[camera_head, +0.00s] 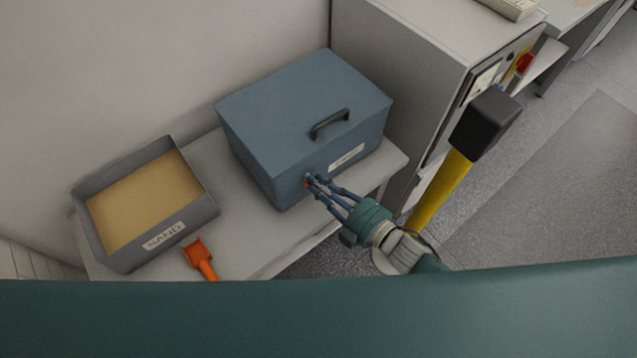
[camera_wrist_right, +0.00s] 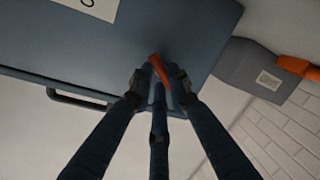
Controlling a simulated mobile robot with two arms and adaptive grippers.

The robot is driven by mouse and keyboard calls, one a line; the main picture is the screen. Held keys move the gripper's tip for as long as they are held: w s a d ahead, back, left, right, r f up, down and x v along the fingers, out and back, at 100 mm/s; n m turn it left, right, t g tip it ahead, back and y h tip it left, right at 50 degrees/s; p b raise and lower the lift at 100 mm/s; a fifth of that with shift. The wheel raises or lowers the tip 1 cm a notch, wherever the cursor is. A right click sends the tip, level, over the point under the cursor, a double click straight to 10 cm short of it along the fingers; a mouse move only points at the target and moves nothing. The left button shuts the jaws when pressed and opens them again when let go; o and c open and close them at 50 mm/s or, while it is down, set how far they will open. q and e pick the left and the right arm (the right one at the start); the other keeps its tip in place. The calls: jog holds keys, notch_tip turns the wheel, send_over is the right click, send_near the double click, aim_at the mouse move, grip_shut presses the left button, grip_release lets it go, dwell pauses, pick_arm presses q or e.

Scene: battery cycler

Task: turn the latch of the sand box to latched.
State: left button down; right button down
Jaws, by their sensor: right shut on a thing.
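The blue box (camera_head: 300,120) stands closed on a pale bench, with a dark handle on its lid and a white label on its front. A small orange-red latch (camera_wrist_right: 158,66) is on the box front; in the head view only a bit of it shows between my fingers. My right gripper (camera_head: 312,183) reaches the front from the lower right, its fingers shut on the latch. In the right wrist view the fingertips (camera_wrist_right: 160,90) close around the latch, which lies at a slant, its lower part partly hidden. My left gripper is not in view.
A grey tray of sand (camera_head: 118,258), labelled SAND, stands left on the bench (camera_head: 240,245). An orange scoop (camera_head: 200,260) lies beside it. A grey cabinet (camera_head: 400,60) rises right of the box. A yellow-and-black post-like thing (camera_head: 440,190) stands close to my right arm.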

jog(key=m+b, duration=0.1)
jog(key=m, duration=0.2)
jog(key=m+y+b, duration=0.1)
jog(key=m, duration=0.2)
jog(key=f+m+y, duration=0.1)
jog(key=m, duration=0.2)
jog(key=shift+w+d+b, duration=0.15)
jog(key=shift+d+b, duration=0.1)
jog(key=shift+b, duration=0.15)
jog(key=shift+m, duration=0.3)
jog(key=c, duration=1.6)
grip_release()
jog(key=shift+r, duration=0.1)
jog(key=shift+c, duration=0.2)
jog(key=v, duration=1.2)
jog(key=shift+f, duration=0.25)
jog(key=shift+f, duration=0.1)
